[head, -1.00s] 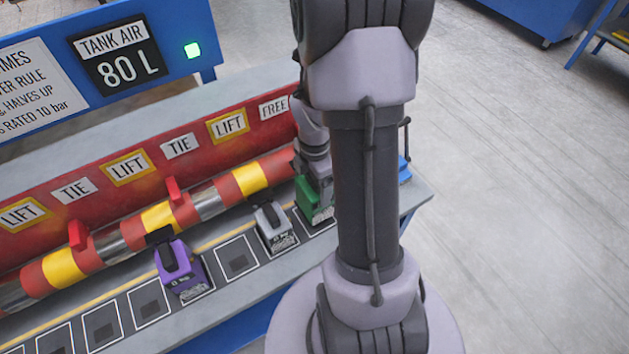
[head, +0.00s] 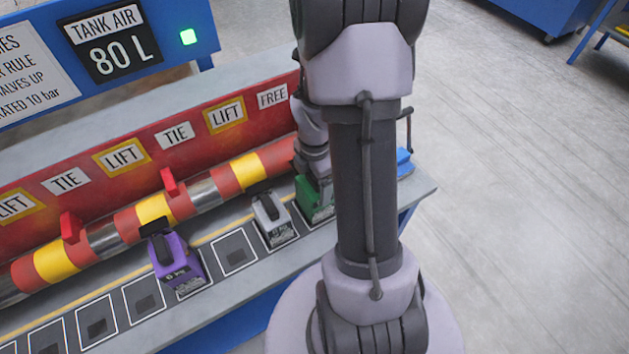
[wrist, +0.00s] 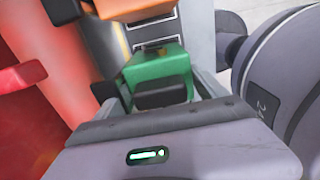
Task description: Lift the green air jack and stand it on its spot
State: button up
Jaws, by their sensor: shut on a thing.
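My gripper (wrist: 163,92) is shut on the green jack. I cannot tell whether its base touches the bench. A grey jack (head: 271,222) stands just to its left, and a purple jack (head: 176,262) stands further left.
Several white-outlined spots run along the grey bench (head: 428,190); one empty spot (head: 234,252) lies between the purple and grey jacks. Behind is a red and yellow pipe (head: 152,208) with red handles. An orange thing (wrist: 128,8) shows beyond the green jack.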

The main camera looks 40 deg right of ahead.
jog(key=shift+f, duration=0.25)
jog(key=o, duration=2)
notch_tip(320, 180, up, 17)
jog(key=p, duration=0.6)
jog(key=s+a+r+m+t+b, duration=0.1)
jog(key=s+a+m+t+b, duration=0.1)
jog(key=a+m, duration=0.4)
jog(key=s+a+r+m+t+y+b, duration=0.1)
jog(key=s+a+r+m+t+b, duration=0.1)
jog(key=a+m+b, duration=0.2)
jog(key=s+a+r+m+t+y+b, duration=0.1)
jog(key=s+a+r+m+b, duration=0.1)
jog(key=a+m, duration=0.7)
jog(key=s+a+b, duration=0.1)
jog(key=a+b, duration=0.1)
jog(key=a, duration=0.3)
jog(key=shift+r+m+t, duration=0.15)
jog(key=shift+m+t, duration=0.25)
jog(key=shift+s, duration=0.1)
